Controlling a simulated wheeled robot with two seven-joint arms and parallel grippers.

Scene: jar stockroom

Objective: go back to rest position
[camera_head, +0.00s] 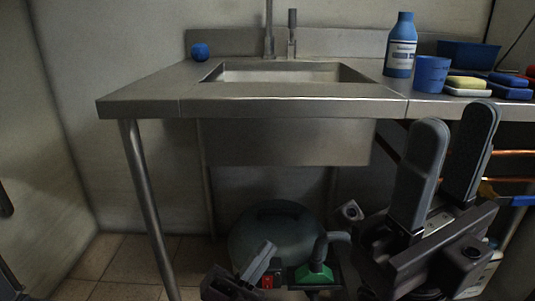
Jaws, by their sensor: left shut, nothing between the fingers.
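My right gripper (451,122) is large in the right foreground. Its two long grey fingers point up and stand apart with nothing between them, in front of the counter's right part. My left gripper (264,255) is low at the bottom middle, partly cut off by the lower edge. Its fingers are together and empty, in front of the round dark container under the sink. Both grippers are clear of the objects on the counter, as far as I can see.
A steel counter (150,99) with a sink (290,73) spans the view. On it are a blue ball (200,52), a blue bottle (401,45), a blue cup (431,74) and sponges (466,83). Below stand a round container (279,222) and a green object (315,274). Tiled floor (125,262) is free at left.

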